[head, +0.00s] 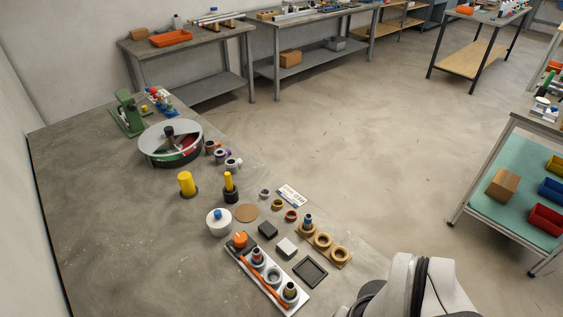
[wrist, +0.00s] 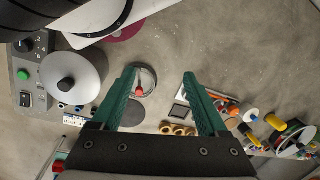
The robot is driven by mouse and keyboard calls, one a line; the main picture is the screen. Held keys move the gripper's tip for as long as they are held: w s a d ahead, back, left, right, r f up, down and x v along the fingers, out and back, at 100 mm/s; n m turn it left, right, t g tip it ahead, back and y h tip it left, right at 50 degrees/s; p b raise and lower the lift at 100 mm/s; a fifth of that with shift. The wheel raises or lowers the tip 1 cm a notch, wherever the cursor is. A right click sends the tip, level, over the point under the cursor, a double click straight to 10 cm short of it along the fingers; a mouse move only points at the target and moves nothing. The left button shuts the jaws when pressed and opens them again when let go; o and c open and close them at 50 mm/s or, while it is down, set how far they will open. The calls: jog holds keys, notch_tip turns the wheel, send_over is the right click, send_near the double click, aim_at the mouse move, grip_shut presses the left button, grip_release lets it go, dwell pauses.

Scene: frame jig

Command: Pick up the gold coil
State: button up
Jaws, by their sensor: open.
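The likely gold coil (head: 277,204) is a small yellow-brown ring on the grey floor-like surface in the head view. It lies between a grey ring (head: 265,194) and a red-brown ring (head: 291,215). I cannot pick it out for sure in the wrist view. My gripper (wrist: 160,76) shows in the wrist view with two green fingers spread apart and nothing between them. The gripper's fingers do not show in the head view, so their distance from the coil is unclear.
A wooden holder with ring seats (head: 323,241), a white tray with an orange rod (head: 265,283), a black square tray (head: 310,271) and a white pot (head: 219,222) crowd the near side. Yellow cylinders (head: 187,183) and a round sorter (head: 171,158) stand farther left.

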jog(key=w+a+r+m+t, duration=0.15)
jog(key=w+m, duration=0.25)
jog(key=w, duration=0.4)
jog(key=w+r+m+g, duration=0.1)
jog(key=w+r+m, duration=0.1)
jog(key=w+m, duration=0.5)
jog(key=m+t, duration=0.3)
jog(key=m, duration=1.2)
send_over(277, 205)
jog(key=s+d, duration=0.1)
jog(key=s, duration=0.4)
notch_tip(277, 205, down, 10)
jog(key=x, duration=0.5)
jog(key=d+x, duration=0.1)
jog(key=x, duration=0.4)
jog(key=d+x, duration=0.1)
jog(key=x, duration=0.4)
jog(key=shift+s+a+f, duration=0.1)
jog(key=shift+f, duration=0.3)
jog(key=shift+r, duration=0.1)
grip_shut()
